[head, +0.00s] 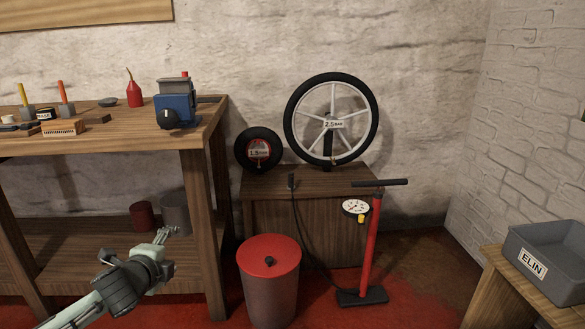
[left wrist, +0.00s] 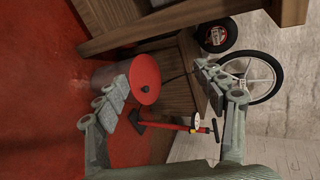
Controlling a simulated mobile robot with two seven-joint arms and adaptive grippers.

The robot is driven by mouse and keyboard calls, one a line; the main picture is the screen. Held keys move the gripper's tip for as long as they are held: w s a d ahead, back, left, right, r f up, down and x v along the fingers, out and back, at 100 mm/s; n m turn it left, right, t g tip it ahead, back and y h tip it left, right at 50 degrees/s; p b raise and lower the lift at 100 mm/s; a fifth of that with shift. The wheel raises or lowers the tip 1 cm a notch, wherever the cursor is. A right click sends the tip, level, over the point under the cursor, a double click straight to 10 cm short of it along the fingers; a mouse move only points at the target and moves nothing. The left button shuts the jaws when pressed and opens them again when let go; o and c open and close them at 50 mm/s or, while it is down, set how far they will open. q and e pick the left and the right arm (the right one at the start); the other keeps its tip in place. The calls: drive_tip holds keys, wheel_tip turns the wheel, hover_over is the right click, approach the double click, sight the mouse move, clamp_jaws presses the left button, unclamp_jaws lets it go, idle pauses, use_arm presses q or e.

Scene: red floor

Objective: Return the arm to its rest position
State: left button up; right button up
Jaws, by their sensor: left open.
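My left arm comes in from the lower left of the head view. Its gripper (head: 166,236) hangs in the air in front of the workbench (head: 190,143), left of the red-lidded bin (head: 268,258). In the left wrist view the two fingers of the left gripper (left wrist: 165,92) stand wide apart with nothing between them. Beyond them show the bin (left wrist: 146,80) and the red floor pump (left wrist: 165,126). My right gripper is in neither view.
A wooden box (head: 310,215) stands by the wall with a spoked wheel (head: 288,112) and a small tyre (head: 240,150) on it. The red pump (head: 371,245) stands in front. A grey crate (head: 550,283) sits on a table at the right. Red floor lies open between.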

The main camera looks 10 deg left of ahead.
use_arm(q)
drive_tip(key=s+d+f+n+g+p, duration=0.1)
drive_tip(key=s+d+f+n+g, duration=0.2)
drive_tip(key=s+f+n, duration=0.2)
drive_tip(key=s+d+f+n+g+h, duration=0.1)
drive_tip(key=s+d+f+n+g, duration=0.2)
drive_tip(key=s+f, duration=0.8)
drive_tip(key=s+d+f+n+g+p, duration=0.1)
drive_tip(key=s+d+f+n+g, duration=0.2)
drive_tip(key=s+f+n, duration=0.4)
drive_tip(key=s+f, duration=0.1)
drive_tip(key=s, duration=0.5)
drive_tip(key=shift+s+d+f+n+g+p, duration=0.2)
drive_tip(key=shift+s+n+g+p, duration=0.1)
drive_tip(key=shift+g+p, duration=0.1)
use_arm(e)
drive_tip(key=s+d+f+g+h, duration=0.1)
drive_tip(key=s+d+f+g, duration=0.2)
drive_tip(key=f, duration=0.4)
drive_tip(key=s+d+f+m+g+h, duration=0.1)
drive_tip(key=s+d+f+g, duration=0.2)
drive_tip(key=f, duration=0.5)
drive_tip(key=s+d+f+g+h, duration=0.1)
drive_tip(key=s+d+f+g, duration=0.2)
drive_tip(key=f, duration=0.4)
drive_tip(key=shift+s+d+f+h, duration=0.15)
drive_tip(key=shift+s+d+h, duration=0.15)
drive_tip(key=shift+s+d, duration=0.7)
